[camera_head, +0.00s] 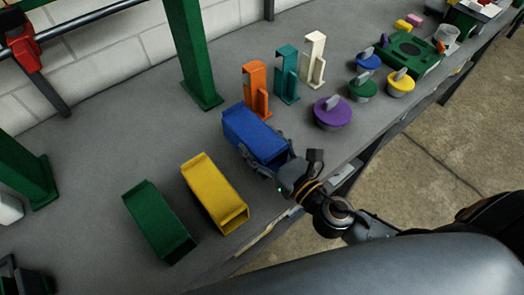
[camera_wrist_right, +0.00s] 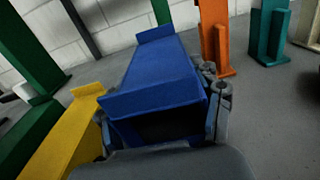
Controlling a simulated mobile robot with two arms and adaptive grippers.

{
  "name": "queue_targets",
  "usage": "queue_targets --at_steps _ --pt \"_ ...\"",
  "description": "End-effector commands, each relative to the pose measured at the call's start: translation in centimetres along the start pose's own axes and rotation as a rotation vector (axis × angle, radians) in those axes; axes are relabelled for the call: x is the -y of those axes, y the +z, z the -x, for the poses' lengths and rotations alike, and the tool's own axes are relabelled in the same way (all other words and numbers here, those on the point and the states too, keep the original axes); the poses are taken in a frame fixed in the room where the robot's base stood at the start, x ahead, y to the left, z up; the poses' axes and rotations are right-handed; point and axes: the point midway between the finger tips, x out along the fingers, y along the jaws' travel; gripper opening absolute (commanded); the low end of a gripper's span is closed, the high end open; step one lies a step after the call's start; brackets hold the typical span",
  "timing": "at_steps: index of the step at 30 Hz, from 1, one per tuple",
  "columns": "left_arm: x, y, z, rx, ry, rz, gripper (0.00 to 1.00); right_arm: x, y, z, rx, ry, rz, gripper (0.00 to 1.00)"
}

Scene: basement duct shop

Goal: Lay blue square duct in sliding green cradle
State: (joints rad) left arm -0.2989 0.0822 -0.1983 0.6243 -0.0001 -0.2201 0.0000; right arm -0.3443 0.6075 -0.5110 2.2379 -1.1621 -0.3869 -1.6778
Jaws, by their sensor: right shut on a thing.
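The blue square duct (camera_head: 250,130) is over the grey bench, a flanged box with an open near end. My right gripper (camera_head: 268,162) is shut on its near end; in the right wrist view the fingers flank the blue duct (camera_wrist_right: 160,78). The duct looks close to the bench top, but I cannot tell whether it touches. A green open-ended box (camera_head: 158,222) lies at the left, beyond a yellow one. A low green fixture (camera_head: 412,60) stands at the upper right. I cannot tell which green thing is the sliding cradle. My left gripper is not seen.
The yellow duct (camera_head: 212,193) lies left of the blue one. Orange (camera_head: 256,90), teal (camera_head: 287,75) and white (camera_head: 314,60) uprights stand behind. A purple knobbed disc (camera_head: 332,112) and other discs lie right. Green posts (camera_head: 192,50) rise at the back.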

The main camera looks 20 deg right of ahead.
Motion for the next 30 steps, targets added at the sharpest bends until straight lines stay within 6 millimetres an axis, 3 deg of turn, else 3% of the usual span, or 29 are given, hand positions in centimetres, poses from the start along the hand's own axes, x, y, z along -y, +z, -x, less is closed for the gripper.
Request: queue_targets --at_steps 9,22,23,24,26,30 --pt "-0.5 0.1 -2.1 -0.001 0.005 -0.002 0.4 0.7 -4.0 -0.7 -0.002 -0.001 -0.001 0.26" --pt "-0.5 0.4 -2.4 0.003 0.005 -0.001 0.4 0.7 -4.5 -0.7 -0.001 0.001 0.0 0.26" --pt "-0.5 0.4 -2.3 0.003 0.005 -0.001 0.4 0.7 -4.5 -0.7 -0.002 0.001 0.0 0.69" --pt "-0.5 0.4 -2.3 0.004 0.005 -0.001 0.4 0.7 -4.5 -0.7 -0.002 0.001 0.0 0.78" --pt "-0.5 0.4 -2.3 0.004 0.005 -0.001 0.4 0.7 -4.5 -0.7 -0.002 0.001 0.0 0.88" --pt "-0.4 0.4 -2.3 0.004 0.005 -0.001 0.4 0.7 -4.5 -0.7 -0.003 0.0 0.0 0.88"
